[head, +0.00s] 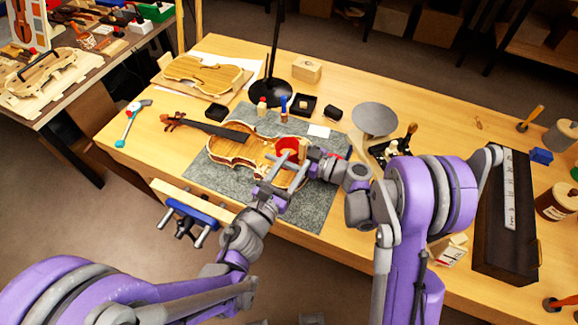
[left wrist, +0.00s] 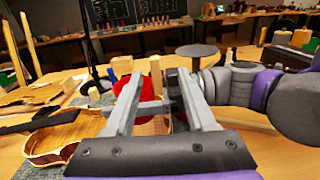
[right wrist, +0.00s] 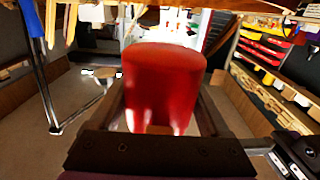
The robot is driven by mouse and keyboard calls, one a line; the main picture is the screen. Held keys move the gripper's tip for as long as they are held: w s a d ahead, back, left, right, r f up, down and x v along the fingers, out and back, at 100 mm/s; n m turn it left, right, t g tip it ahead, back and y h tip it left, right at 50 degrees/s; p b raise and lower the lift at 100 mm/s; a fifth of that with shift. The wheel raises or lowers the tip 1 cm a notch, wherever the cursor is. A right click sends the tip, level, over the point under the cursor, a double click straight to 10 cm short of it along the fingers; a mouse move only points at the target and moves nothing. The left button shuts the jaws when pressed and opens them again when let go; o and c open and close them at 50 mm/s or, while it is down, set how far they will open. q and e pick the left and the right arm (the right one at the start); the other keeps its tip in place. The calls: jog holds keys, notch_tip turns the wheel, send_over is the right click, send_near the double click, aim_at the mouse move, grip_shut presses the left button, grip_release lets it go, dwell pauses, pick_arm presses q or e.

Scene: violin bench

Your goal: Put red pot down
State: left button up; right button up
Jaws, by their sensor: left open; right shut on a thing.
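The red pot (head: 288,145) is held over the violin's lower body. My right gripper (head: 300,155) is shut on it from the right. The pot fills the middle of the right wrist view (right wrist: 165,85), between the fingers. The violin (head: 232,149) lies on a grey mat (head: 325,194), its neck pointing left. My left gripper (head: 281,168) is open, just in front of the pot. In the left wrist view the pot (left wrist: 133,95) shows behind and between the open fingers, partly hidden by them. I cannot tell whether the pot touches the violin.
Small bottles and dark boxes (head: 303,105) stand behind the violin. A round grey disc (head: 375,119) stands right of the mat, near my right arm. A violin plate (head: 202,75) lies at the back left. A blue clamp (head: 195,212) is at the front edge.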

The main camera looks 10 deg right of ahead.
pick_arm(q)
jog(key=x, duration=1)
jog(key=shift+w+d, duration=0.15)
jog(key=shift+w, duration=0.25)
grip_shut()
pick_arm(e)
jog(key=o, duration=1.2)
jog(key=shift+d, duration=0.1)
